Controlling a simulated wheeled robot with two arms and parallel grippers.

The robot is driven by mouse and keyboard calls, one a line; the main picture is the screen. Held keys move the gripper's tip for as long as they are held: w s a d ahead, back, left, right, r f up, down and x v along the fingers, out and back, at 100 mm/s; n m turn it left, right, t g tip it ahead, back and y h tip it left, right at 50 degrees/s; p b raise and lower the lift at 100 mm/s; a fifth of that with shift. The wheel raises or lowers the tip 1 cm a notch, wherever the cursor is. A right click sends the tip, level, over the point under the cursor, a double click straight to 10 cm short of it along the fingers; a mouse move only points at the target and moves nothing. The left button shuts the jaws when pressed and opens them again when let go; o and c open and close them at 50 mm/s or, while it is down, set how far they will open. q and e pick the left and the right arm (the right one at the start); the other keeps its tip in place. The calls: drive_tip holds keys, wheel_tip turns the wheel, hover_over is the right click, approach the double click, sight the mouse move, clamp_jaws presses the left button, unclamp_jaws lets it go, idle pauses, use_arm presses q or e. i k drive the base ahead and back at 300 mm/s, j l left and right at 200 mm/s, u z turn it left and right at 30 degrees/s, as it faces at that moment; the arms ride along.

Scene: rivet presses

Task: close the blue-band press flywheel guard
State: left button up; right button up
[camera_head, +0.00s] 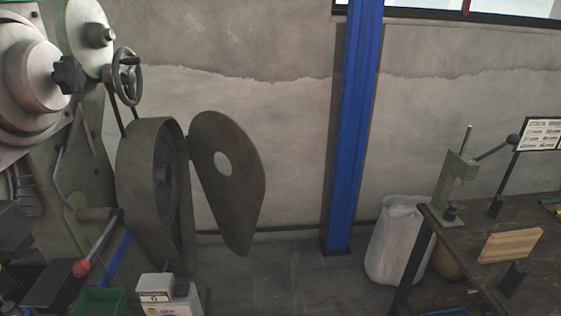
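A grey-green press (82,160) stands at the left, cut off by the picture's left edge. A blue strip (117,260) shows low on it. Its round flywheel housing (138,190) faces right, with the darker flywheel (165,180) partly visible inside. The flywheel guard (236,200), a flat dark teardrop-shaped plate with a round hole, stands swung open to the right of the housing. It joins the housing near its upper right rim. Neither of my grippers is in view, and nothing touches the guard.
A handwheel (126,76) and a red-knobbed lever (82,268) stick out from the press. Small boxes (155,287) and a green bin (99,301) are below. A blue post (355,130), white sack (396,240) and workbench (455,270) stand right. Floor (285,280) between is clear.

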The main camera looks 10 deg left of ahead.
sight(235, 201)
drive_tip(key=i+l+u, duration=0.1)
drive_tip(key=i, duration=0.7)
drive_tip(key=i+l+u, duration=0.1)
drive_tip(key=i, duration=0.65)
drive_tip(key=i+l+u, duration=0.1)
drive_tip(key=i+u, duration=0.3)
drive_tip(key=i+l+u, duration=0.15)
drive_tip(key=u, duration=0.3)
drive_tip(key=i+l+u, duration=0.25)
drive_tip(key=u, duration=0.15)
drive_tip(key=i+l+u, duration=0.15)
drive_tip(key=l+u, duration=0.25)
drive_tip(key=i+l+u, duration=0.2)
drive_tip(key=l+u, duration=0.25)
drive_tip(key=l, duration=0.2)
drive_tip(key=i+l+u, duration=0.2)
drive_tip(key=l, duration=0.15)
drive_tip(key=k+j, duration=0.05)
drive_tip(key=k, duration=0.05)
